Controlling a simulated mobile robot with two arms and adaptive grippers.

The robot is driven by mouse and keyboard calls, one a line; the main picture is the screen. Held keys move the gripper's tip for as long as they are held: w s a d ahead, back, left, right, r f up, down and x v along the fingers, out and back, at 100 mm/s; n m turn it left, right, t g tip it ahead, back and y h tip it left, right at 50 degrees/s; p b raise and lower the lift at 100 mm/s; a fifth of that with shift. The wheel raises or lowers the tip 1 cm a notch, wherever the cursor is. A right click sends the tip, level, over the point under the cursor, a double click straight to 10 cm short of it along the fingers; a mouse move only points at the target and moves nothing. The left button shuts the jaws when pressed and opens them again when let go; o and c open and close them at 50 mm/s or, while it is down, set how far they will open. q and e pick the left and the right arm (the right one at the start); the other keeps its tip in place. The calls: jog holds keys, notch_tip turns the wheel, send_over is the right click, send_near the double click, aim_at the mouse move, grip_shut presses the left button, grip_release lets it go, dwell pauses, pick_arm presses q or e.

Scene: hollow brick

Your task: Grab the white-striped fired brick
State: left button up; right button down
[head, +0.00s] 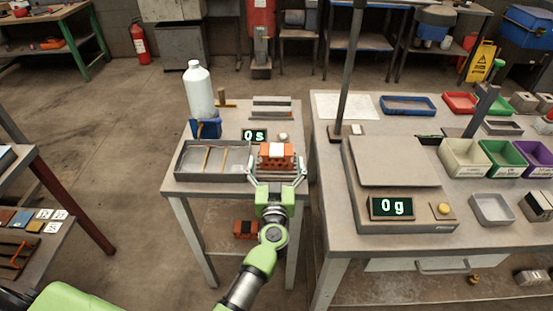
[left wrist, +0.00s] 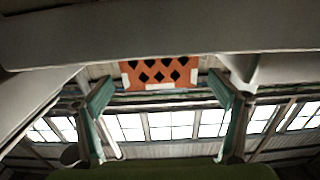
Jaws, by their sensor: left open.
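An orange fired brick (head: 277,151) with a white stripe sits at the front right of the small grey table (head: 232,188). In the left wrist view the brick (left wrist: 159,72) shows its face with dark diamond-shaped holes and white patches along its lower edge. My left gripper (head: 277,171) is open at the near side of the brick, with one finger to each side of it. In the left wrist view the gripper (left wrist: 160,105) shows clear gaps between the fingers and the brick. My right gripper is not in view.
A shallow grey tray (head: 212,178) lies close left of the brick. A timer display (head: 254,136) is behind it, and a white bottle (head: 199,90) stands farther back. Another orange-and-dark brick (head: 245,229) is below the tabletop. A scale (head: 398,190) stands on the right table.

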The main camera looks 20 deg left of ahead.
aim_at(276, 159)
pick_arm(q)
jog(key=b+x, duration=0.2)
jog(key=x, duration=0.2)
jog(key=shift+w+f, duration=0.1)
jog(key=shift+w, duration=0.15)
jog(key=c, duration=1.4)
jog(key=shift+c, duration=0.2)
